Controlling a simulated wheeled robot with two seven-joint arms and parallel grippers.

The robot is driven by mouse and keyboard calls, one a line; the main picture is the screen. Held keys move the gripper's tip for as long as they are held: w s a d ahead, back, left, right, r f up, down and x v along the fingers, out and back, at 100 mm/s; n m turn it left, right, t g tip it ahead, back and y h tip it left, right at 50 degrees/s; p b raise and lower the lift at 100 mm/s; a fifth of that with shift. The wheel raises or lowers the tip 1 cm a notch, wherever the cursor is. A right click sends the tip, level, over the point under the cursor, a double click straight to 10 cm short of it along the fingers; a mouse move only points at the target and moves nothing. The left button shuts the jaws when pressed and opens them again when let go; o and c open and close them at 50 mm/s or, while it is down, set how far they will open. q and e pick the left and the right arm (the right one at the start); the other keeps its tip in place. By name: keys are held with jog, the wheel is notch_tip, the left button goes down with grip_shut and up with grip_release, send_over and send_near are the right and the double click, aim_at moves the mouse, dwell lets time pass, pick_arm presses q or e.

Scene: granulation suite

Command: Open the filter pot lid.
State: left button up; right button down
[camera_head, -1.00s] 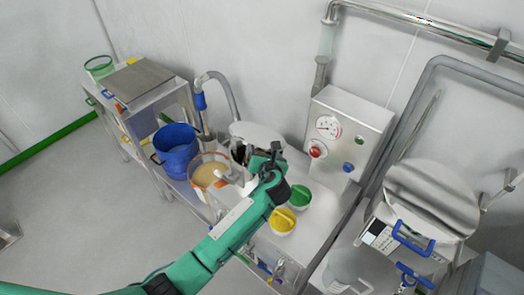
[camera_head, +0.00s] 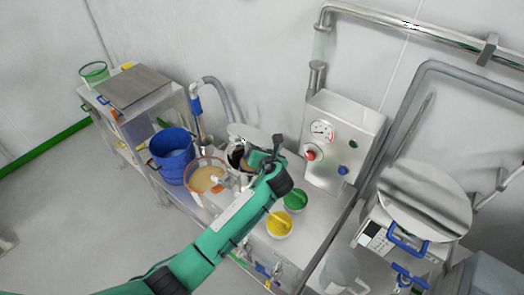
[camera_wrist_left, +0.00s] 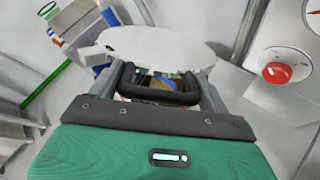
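The filter pot (camera_head: 236,157) stands on the steel bench in the head view, its dark inside partly showing. Its pale round lid (camera_head: 254,137) is raised at the back of the pot; it also shows in the left wrist view (camera_wrist_left: 155,43) as a white disc. My left gripper (camera_head: 262,158) is at the pot's right side, in front of the lid, and hides part of both. In the left wrist view its grey fingers (camera_wrist_left: 155,75) are wide apart, with a black bar between them. I cannot tell whether they touch the lid. My right gripper is out of view.
A bowl of beige material (camera_head: 208,180) and a blue bucket (camera_head: 173,152) stand left of the pot. Yellow (camera_head: 279,224) and green (camera_head: 295,199) lidded jars stand near my arm. A control box (camera_head: 341,140) with a red knob (camera_wrist_left: 277,73) rises to the right.

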pick_arm(q)
jog(key=o, duration=0.3)
jog(key=b+v, duration=0.4)
jog(key=v, duration=0.9)
jog(key=shift+s+r, duration=0.2)
jog(key=shift+s, duration=0.15)
jog(key=shift+d, duration=0.1)
